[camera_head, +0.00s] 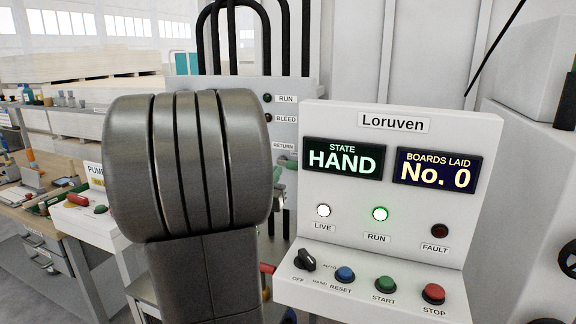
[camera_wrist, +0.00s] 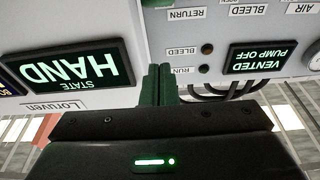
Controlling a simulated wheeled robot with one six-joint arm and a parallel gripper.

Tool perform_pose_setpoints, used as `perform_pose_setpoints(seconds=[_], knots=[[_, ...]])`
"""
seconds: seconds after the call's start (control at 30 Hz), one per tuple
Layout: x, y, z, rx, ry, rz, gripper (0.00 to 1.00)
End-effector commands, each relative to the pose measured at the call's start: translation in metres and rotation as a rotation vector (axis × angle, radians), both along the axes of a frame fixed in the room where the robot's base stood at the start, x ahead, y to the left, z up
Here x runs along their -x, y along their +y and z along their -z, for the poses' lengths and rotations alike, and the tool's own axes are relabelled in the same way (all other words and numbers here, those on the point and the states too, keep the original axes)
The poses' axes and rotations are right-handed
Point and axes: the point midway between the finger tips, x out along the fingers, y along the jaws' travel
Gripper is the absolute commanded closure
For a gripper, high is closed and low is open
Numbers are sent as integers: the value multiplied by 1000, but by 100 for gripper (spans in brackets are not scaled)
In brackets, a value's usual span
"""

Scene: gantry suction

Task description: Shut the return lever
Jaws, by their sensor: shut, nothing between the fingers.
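The RETURN label (camera_head: 283,146) is on the grey panel left of the Loruven console in the head view. It also shows upside down in the wrist view (camera_wrist: 186,14). A small greenish and metallic part sits just below that label in the head view, partly hidden by my arm; I cannot tell whether it is the return lever or my gripper. The lever is not clearly seen in the wrist view, where only a dark bit shows at the top edge. My gripper (camera_wrist: 160,75) is shut and empty, its dark green fingers together before the panel.
The Loruven console (camera_head: 385,130) stands at the right, with STATE HAND on its display (camera_head: 343,160). A knob and push buttons line its lower shelf. The wrist view shows a VENTED PUMP OFF display (camera_wrist: 265,57) and black hoses. Workbenches (camera_head: 60,200) stand at the left.

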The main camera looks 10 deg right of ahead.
Motion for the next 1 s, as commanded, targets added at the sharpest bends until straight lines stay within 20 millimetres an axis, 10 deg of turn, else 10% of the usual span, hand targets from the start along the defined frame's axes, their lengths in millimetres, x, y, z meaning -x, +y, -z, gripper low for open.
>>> perform_pose_setpoints(seconds=[0.57, 1.0], knots=[[-82, -56, -26, -2, 1, 2, 100], [-95, -64, 13, 0, 1, -1, 100]])
